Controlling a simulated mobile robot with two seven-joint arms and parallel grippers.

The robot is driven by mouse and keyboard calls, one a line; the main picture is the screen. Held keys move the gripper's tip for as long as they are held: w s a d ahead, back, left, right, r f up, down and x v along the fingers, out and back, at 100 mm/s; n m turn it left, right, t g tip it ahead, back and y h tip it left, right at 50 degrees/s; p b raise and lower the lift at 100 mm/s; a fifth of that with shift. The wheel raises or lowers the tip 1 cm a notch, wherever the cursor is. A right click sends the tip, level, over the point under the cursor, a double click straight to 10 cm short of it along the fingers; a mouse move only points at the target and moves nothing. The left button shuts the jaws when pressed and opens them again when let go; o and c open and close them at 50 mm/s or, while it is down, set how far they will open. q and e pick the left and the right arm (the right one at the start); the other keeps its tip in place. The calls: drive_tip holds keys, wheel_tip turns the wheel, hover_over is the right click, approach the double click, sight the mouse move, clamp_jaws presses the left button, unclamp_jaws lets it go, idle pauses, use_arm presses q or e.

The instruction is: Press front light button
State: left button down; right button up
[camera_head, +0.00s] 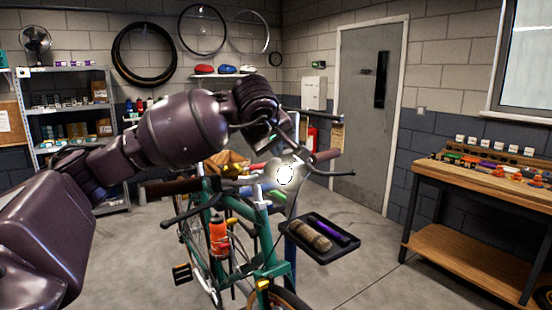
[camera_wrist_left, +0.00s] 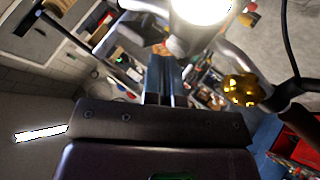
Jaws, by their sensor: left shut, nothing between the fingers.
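The front light (camera_head: 285,174) is a rounded grey lamp with a bright white face, at the handlebar of the green bike (camera_head: 258,222). In the left wrist view the front light (camera_wrist_left: 180,45) sits at the top, its white face glaring. I cannot make out its button. My left gripper (camera_head: 287,142) is above and close to the light in the head view, mostly hidden by my wrist. In the wrist view my left gripper (camera_wrist_left: 165,82) shows its fingers together and empty, just below the light; I cannot tell whether they touch it. My right gripper is not in view.
A gold bell-like part (camera_wrist_left: 240,89) is right of the light in the wrist view. A black tray (camera_head: 322,252) holds a brown roll and a purple item beside the bike. A wooden workbench (camera_head: 480,188) stands right, a metal shelf (camera_head: 70,112) left. Floor between bike and workbench is clear.

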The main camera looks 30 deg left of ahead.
sight(274, 159)
use_arm(q)
drive_tip(key=shift+r, duration=0.45)
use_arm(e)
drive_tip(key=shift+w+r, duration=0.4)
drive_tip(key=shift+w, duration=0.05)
use_arm(q)
drive_tip(key=shift+r, duration=0.15)
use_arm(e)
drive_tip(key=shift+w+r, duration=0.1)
use_arm(q)
drive_tip(key=shift+r+p, duration=0.8)
drive_tip(key=shift+r, duration=0.15)
wheel_tip(274, 159, up, 2)
drive_tip(key=shift+p, duration=0.6)
drive_tip(key=shift+r+p, duration=0.6)
drive_tip(key=shift+r, duration=0.3)
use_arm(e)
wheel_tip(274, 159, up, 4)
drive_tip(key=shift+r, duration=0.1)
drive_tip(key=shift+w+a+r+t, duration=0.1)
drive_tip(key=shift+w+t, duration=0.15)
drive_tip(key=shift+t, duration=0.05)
